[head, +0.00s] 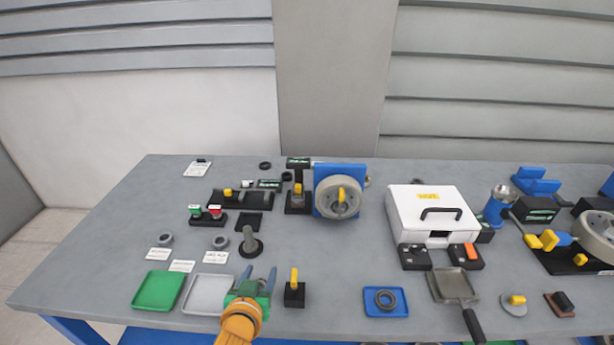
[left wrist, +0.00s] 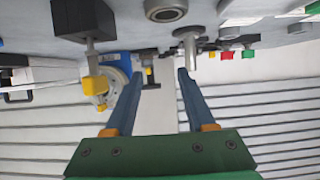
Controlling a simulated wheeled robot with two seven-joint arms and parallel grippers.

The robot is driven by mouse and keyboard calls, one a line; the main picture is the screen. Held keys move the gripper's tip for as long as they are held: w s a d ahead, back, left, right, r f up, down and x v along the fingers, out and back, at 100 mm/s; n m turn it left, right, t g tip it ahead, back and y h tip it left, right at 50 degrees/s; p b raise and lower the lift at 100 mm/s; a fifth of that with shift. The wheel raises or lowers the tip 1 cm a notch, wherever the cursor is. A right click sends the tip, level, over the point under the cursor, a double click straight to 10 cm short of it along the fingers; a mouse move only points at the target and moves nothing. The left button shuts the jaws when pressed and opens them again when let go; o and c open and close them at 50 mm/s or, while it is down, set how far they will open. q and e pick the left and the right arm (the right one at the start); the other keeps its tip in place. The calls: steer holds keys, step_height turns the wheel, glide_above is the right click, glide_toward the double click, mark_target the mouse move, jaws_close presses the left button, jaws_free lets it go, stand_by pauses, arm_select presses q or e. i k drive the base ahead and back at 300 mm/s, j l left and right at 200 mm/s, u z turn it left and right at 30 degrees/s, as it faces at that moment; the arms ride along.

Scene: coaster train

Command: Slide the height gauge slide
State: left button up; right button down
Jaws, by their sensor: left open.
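What looks like the height gauge (head: 298,200) is a dark upright post on a black base, left of the blue plate with the round wheel. Its slide appears to be the yellow piece (head: 298,188) on the post. In the left wrist view, which is upside down, a small yellow piece (left wrist: 149,71) on a dark stand shows between my fingers, farther off. My left gripper (head: 258,275) is open and empty over the front of the table, well short of the gauge; its fingers also show in the left wrist view (left wrist: 160,75). My right gripper is not in view.
A black block with a yellow lever (head: 294,292) stands close right of my left gripper. A grey post on a round base (head: 250,246) stands just beyond it. Green (head: 159,290) and grey (head: 205,296) trays lie left. A white case (head: 405,209) stands right.

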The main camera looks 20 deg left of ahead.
mark_target(297, 191)
steer(key=i, duration=0.85)
